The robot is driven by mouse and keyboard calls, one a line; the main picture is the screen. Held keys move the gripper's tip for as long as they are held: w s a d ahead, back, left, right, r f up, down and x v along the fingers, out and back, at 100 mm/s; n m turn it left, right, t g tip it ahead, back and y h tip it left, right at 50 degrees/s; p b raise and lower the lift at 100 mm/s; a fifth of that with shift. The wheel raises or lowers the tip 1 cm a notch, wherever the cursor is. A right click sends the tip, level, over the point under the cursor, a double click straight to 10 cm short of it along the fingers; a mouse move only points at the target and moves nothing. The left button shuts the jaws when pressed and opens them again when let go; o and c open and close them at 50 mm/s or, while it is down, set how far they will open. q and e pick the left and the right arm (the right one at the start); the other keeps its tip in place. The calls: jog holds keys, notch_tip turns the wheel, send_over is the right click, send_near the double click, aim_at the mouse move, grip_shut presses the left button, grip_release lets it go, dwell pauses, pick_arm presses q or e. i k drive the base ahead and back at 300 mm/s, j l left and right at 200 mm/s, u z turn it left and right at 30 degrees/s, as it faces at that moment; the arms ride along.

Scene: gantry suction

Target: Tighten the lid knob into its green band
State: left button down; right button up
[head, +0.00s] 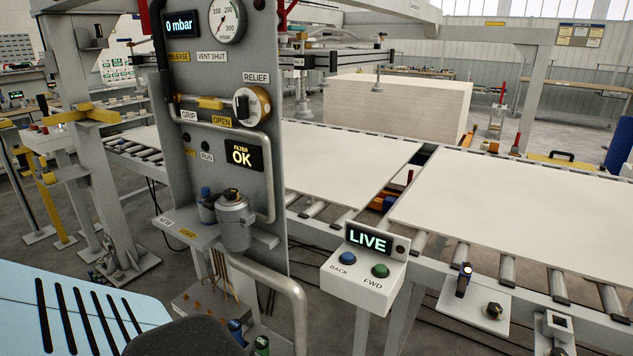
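A small dark knob (231,194) with a yellowish mark sits on top of the canister's lid. I cannot make out a green band around this knob at this size. The pressure display (182,25) reads 0 mbar. Neither of my grippers shows in the head view.
A small shelf (185,232) with "NEW" and "USED" labels juts out left of the canister. A bent grey pipe (285,285) curves below right. A "LIVE" button box (365,266) stands right, before roller conveyors carrying white boards (520,215).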

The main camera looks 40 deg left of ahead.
aim_at(231, 194)
jog(key=j+u, duration=0.15)
jog(key=j, duration=0.3)
jog(key=j+u, duration=0.15)
jog(key=j, duration=0.3)
jog(key=i+j+u, duration=0.15)
jog(key=j, duration=0.25)
jog(key=j+u, duration=0.15)
jog(key=j, duration=0.3)
jog(key=i+j+u, duration=0.15)
jog(key=j, duration=0.25)
jog(key=i+j+u, duration=0.15)
jog(key=j, duration=0.25)
